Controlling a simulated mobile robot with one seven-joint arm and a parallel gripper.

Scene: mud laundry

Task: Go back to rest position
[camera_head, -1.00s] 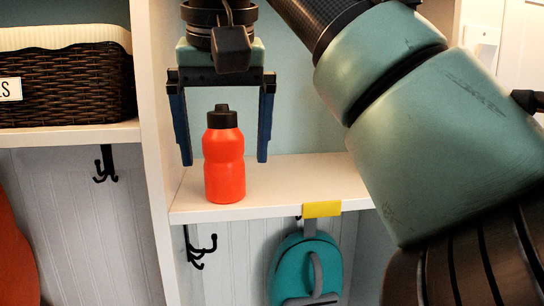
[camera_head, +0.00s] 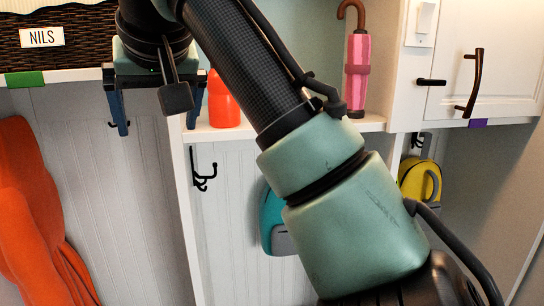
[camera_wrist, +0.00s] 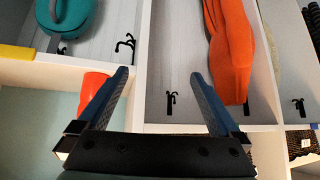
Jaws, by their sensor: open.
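My gripper (camera_head: 158,118) is open and empty, with its two blue fingers apart and pointing down. In the head view it hangs in front of the divider between two cubbies, left of the red bottle.
A wicker basket (camera_head: 75,38) labelled NILS sits at upper left. An orange garment (camera_head: 38,215) hangs at left, a teal bag (camera_head: 272,225) and yellow bag (camera_head: 412,182) further right. A pink umbrella (camera_head: 357,75) stands on the shelf (camera_head: 372,122). Black hooks (camera_head: 204,175) stick out below.

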